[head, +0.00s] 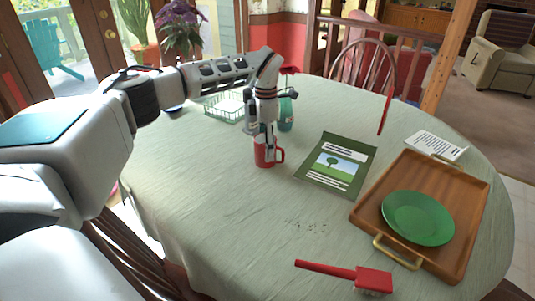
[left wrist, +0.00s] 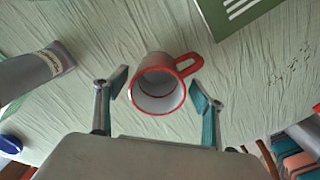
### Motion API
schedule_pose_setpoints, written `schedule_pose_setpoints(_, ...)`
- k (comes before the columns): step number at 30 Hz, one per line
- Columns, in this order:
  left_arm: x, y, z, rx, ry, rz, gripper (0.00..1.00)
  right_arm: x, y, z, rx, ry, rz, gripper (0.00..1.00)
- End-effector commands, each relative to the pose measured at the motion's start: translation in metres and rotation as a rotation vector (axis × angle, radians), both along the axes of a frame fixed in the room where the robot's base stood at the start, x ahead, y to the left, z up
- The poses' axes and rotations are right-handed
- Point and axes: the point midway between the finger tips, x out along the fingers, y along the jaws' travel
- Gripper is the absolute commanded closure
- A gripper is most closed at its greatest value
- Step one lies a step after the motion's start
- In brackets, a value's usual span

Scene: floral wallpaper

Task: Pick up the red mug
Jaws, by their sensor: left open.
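The red mug (head: 264,154) stands upright on the table, its handle to the right in the head view. In the left wrist view I look down into the mug (left wrist: 157,88), with its white inside, red rim and red handle pointing up and right. My left gripper (head: 266,136) is directly above the mug in the head view, pointing down. In the left wrist view its fingers (left wrist: 158,90) are open, one on each side of the mug, with nothing held. Whether the fingertips reach below the rim is hard to tell. My right gripper is not in view.
A green book (head: 337,163) lies right of the mug. A wooden tray (head: 478,217) with a green plate (head: 418,217) is farther right. A red-handled brush (head: 345,274) lies at the front. A wire basket (head: 224,106) and a teal container (head: 286,112) stand behind the gripper.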

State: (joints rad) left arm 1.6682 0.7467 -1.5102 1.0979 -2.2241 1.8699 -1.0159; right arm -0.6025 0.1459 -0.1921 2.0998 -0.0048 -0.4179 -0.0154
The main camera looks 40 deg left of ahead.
Motion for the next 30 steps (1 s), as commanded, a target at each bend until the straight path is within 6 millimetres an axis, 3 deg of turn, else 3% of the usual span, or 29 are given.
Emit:
schedule_pose_setpoints(3,0.000,0.001,-0.026,0.000,0.010,0.000,0.31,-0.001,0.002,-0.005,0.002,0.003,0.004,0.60)
schedule_pose_setpoints(7,0.000,0.002,-0.041,0.000,0.008,0.001,0.31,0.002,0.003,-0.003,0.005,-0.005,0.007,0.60)
schedule_pose_setpoints(15,0.001,0.002,-0.041,0.001,0.002,0.001,0.31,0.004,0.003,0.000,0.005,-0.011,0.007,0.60)
schedule_pose_setpoints(21,0.001,0.001,-0.042,0.001,0.002,0.000,0.81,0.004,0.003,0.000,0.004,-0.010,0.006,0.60)
schedule_pose_setpoints(30,0.002,0.001,-0.041,0.001,0.002,0.000,0.81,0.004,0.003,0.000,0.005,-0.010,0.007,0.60)
